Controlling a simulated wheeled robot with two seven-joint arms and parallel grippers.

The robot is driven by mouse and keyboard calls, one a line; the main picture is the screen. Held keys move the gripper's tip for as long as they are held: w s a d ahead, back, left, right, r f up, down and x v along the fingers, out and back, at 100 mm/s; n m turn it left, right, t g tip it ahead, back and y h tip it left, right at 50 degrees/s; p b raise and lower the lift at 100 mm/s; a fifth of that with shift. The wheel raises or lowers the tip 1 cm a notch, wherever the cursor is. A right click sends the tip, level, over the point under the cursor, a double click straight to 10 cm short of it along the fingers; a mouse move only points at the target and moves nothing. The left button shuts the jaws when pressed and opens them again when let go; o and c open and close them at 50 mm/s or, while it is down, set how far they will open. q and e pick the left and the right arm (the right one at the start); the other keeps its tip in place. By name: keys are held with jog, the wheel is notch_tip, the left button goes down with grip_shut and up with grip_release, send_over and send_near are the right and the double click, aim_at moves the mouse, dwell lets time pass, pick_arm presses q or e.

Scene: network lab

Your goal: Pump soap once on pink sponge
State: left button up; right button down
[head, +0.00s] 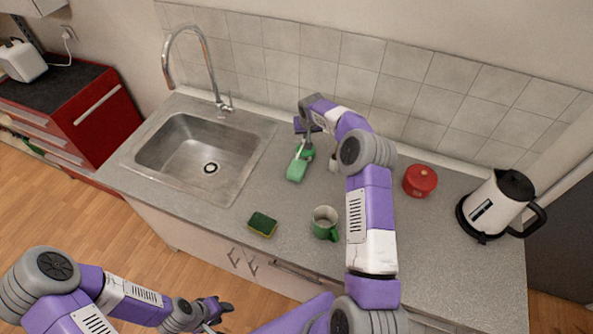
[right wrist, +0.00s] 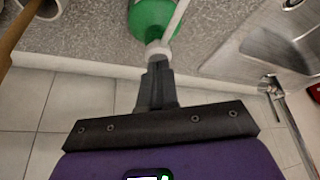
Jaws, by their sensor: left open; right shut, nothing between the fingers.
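No pink sponge shows; a green and yellow sponge (head: 263,225) lies on the counter near its front edge. A green soap bottle (head: 307,154) with a pale pump nozzle is at the middle of the counter; it also shows in the right wrist view (right wrist: 152,17). A lighter green patch in front may be part of it or a separate thing; I cannot tell. My right gripper (right wrist: 158,70) is shut and empty, its fingertips at the pale pump top; contact is unclear. My left gripper (head: 218,309) is open, low in front of the counter, apart from everything there.
A green mug (head: 325,224) stands right of the sponge. A red lidded pot (head: 420,181) and a kettle (head: 497,207) stand further right. The sink (head: 198,152) is at the left with a tall faucet (head: 212,68). My right arm hides part of the counter.

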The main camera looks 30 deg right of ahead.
jog(key=shift+s+f, duration=0.1)
jog(key=shift+f, duration=0.05)
jog(key=shift+r+p, duration=0.5)
jog(key=shift+r, duration=0.7)
jog(key=shift+r, duration=0.15)
jog(key=shift+r+p, duration=0.3)
jog(key=shift+r, duration=0.25)
notch_tip(320, 180, up, 5)
jog(key=shift+f+p, duration=0.1)
jog(key=shift+p, duration=1)
jog(key=shift+f, duration=0.1)
